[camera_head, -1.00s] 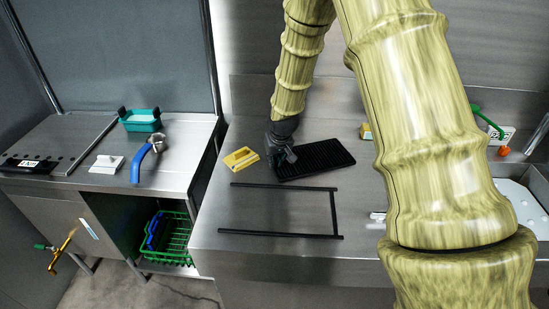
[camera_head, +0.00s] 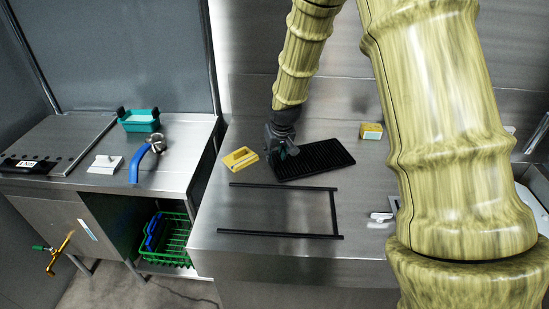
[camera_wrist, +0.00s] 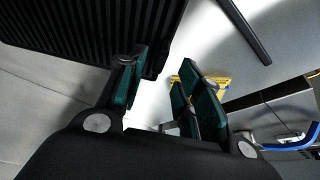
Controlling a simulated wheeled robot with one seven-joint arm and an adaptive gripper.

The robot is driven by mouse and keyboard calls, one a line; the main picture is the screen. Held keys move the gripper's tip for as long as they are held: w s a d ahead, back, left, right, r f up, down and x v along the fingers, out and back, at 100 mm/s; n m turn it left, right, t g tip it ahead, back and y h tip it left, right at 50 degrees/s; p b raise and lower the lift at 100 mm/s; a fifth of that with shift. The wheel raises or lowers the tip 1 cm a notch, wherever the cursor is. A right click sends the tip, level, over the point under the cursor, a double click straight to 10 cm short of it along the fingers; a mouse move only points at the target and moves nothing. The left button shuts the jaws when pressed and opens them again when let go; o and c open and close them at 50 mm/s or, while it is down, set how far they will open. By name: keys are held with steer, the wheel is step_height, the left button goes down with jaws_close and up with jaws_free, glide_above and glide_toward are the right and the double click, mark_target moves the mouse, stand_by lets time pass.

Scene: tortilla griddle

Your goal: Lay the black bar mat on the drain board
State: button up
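The black bar mat (camera_head: 318,160) is a ribbed rectangle lying on the steel counter at the back, beyond a black three-sided bar outline (camera_head: 333,212). The mat (camera_wrist: 85,28) also fills the upper left of the wrist view. I cannot tell which part of the steel surface (camera_head: 275,212) is the drain board; the area inside the outline is bare. My gripper (camera_head: 285,152) is at the mat's left end. In the wrist view my gripper (camera_wrist: 165,90) has its green-padded fingers apart, with the mat's corner beside and behind the left finger. Contact is unclear.
Another yellow block (camera_head: 371,131) stands behind the mat to the right. A small white-and-metal item (camera_head: 380,217) lies right of the outline.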

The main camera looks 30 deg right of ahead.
steer(key=b+v, duration=0.1)
steer(key=v, duration=0.7)
stand_by(0.5)
